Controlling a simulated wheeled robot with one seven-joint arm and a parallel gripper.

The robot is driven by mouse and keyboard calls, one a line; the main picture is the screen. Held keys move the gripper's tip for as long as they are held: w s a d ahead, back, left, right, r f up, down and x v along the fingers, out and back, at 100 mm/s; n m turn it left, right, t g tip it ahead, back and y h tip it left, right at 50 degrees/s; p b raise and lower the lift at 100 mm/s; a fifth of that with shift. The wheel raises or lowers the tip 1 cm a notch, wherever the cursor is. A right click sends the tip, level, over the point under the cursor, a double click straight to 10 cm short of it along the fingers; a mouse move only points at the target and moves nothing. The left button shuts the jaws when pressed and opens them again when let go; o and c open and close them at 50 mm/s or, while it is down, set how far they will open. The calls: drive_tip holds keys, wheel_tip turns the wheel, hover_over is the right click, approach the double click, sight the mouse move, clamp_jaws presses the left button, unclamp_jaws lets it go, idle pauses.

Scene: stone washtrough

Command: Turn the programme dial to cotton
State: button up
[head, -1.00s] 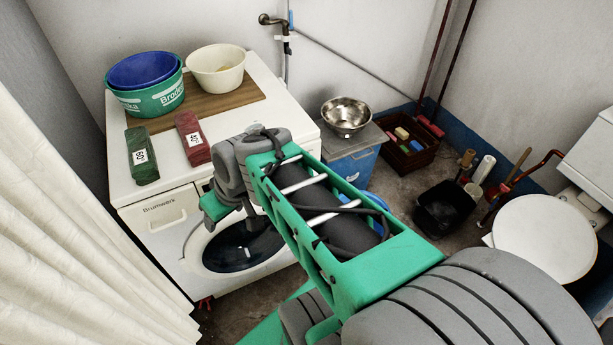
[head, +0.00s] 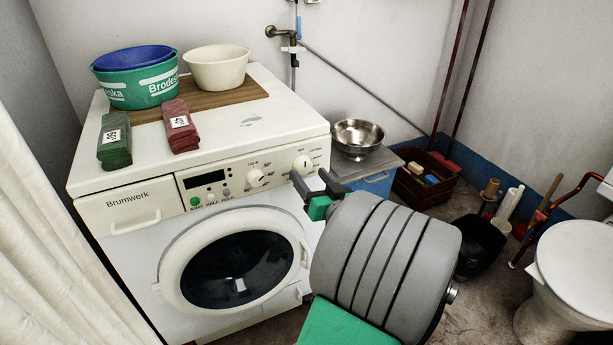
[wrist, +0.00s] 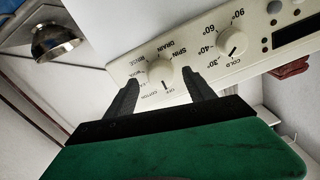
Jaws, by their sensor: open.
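The programme dial (head: 302,163) is a round cream knob at the right end of the washing machine's (head: 130,198) control panel. In the wrist view the panel appears upside down, and the programme dial (wrist: 160,73) has a dark mark that seems to point at OFF, with COTTON printed beside it. My gripper (head: 310,178) is open in front of the dial. In the wrist view its dark fingers (wrist: 158,78) stand on either side of the dial, apart from each other. I cannot tell whether they touch it.
The temperature dial (wrist: 232,44) sits close beside, on the same panel. Green and red packs (head: 180,125), a cream bowl (head: 217,70) and stacked basins (head: 135,80) stand on the machine. A metal bowl (head: 357,137) stands to the right. A curtain (head: 55,250) hangs at left.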

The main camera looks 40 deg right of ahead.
sight(303, 166)
drive_tip(key=x, duration=0.2)
drive_tip(key=shift+w, duration=0.3)
clamp_jaws()
idle(0.4)
drive_tip(key=shift+m, duration=0.4)
drive_tip(key=m+p, duration=0.1)
drive_tip(key=m, duration=0.2)
drive_tip(key=shift+r+m+p, duration=0.1)
drive_tip(key=shift+m+p, duration=0.2)
drive_tip(key=shift+p, duration=0.1)
drive_tip(key=shift+a+m+p, duration=0.1)
drive_tip(key=shift+m+p, duration=0.7)
drive_tip(key=shift+m, duration=0.9)
unclamp_jaws()
